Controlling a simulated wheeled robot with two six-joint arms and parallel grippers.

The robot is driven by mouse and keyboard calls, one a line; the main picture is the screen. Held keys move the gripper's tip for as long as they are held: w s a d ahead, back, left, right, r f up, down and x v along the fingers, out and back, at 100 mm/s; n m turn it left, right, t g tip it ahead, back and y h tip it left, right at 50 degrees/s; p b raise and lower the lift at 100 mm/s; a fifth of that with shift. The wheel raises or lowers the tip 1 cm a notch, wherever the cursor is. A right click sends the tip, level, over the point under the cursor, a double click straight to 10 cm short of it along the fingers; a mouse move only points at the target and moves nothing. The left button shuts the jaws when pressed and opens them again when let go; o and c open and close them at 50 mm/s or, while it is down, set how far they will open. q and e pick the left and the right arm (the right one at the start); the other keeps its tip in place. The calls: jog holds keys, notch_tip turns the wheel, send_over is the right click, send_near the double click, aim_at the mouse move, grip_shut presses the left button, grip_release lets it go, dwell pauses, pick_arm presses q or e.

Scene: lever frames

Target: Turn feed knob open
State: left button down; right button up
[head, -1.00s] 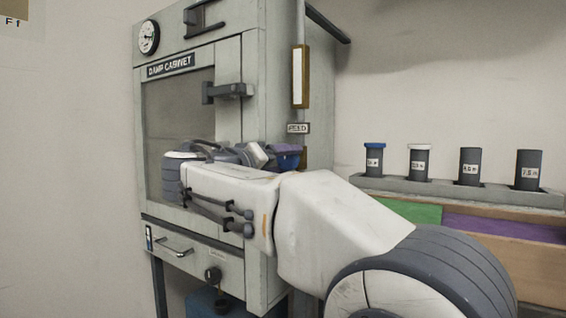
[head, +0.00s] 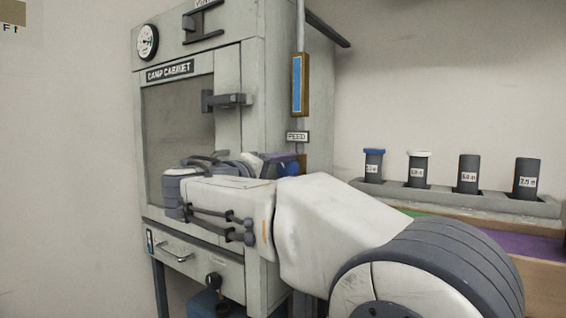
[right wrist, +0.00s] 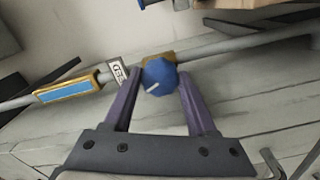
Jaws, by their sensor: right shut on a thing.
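The feed knob (right wrist: 160,72) is blue with a white pointer line, on a brass-coloured fitting of the pipe beside the FEED label (right wrist: 117,72). My right gripper (right wrist: 160,78) is shut on the knob, one purple finger on each side. In the head view my right gripper (head: 280,162) is at the cabinet's right side, below the FEED label (head: 298,136). There my arm and fingers hide most of the knob. The brass-framed sight gauge (head: 297,84) above shows a blue strip; it also shows in the right wrist view (right wrist: 66,89). My left gripper is not in view.
The grey damp cabinet (head: 228,60) has a dial (head: 147,41), door handle (head: 228,101) and lower drawer (head: 184,256). A rack (head: 480,197) with several dark capped or open cylinders stands at right. The wall between them is clear.

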jog(key=n+p, duration=0.4)
jog(key=n, duration=0.1)
jog(key=shift+r, duration=0.1)
jog(key=shift+n+p, duration=0.85)
jog(key=shift+n, duration=0.25)
jog(key=shift+f, duration=0.2)
jog(key=o, duration=1.1)
jog(key=shift+r, duration=0.1)
jog(key=shift+s+a, duration=0.1)
jog(key=shift+s, duration=0.05)
jog(key=p+v, duration=0.2)
jog(key=v, duration=0.8)
jog(key=shift+s+a, duration=0.1)
jog(key=shift+s, duration=0.05)
